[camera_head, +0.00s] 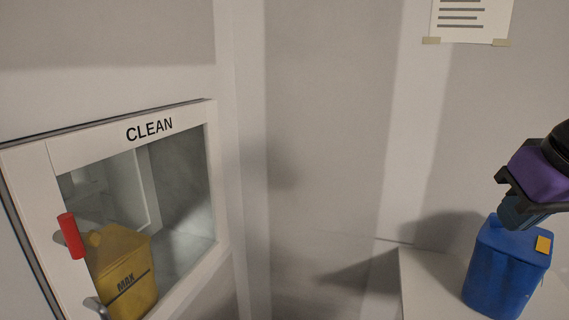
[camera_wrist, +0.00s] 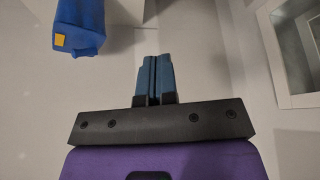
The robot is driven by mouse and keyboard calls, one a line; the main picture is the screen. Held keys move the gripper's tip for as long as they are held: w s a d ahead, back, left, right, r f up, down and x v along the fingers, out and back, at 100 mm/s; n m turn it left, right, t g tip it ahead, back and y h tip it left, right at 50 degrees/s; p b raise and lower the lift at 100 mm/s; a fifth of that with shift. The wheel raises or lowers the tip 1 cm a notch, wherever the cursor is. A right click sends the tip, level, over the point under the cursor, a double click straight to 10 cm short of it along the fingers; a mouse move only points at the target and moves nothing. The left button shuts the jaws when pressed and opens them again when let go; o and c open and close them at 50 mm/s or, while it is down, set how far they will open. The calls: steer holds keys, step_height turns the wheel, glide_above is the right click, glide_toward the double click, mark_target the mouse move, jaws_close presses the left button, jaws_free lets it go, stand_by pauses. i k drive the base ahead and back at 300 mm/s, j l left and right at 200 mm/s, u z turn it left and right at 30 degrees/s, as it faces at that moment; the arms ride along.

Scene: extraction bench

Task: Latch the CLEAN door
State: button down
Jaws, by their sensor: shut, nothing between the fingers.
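The CLEAN door (camera_head: 80,143) has a white frame, a glass pane and black lettering, at the left of the head view. A dark line runs along its top and left edges; I cannot tell whether it is fully closed. A red handle (camera_head: 71,236), slightly tilted, sits on its left side. Below it is a small grey curved part (camera_head: 97,308), cut by the picture's edge. My gripper (camera_head: 522,212) is far to the right, away from the door. In the wrist view its blue fingers (camera_wrist: 154,78) are together and empty.
A yellow MAX canister (camera_head: 122,265) shows through the glass. A blue canister (camera_head: 505,265) stands on a white surface (camera_head: 420,285) below my gripper. A paper sheet (camera_head: 470,18) is taped to the wall. A white frame (camera_wrist: 292,100) shows at the wrist view's right. Between door and gripper is clear.

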mark_target(69, 236)
steer(key=l+u, duration=0.15)
steer(key=u, duration=0.3)
steer(key=l+u, duration=0.15)
steer(key=u, duration=0.3)
steer(key=l+u, duration=0.15)
steer(key=u, duration=0.35)
steer(key=l+u, duration=0.2)
steer(key=u, duration=0.25)
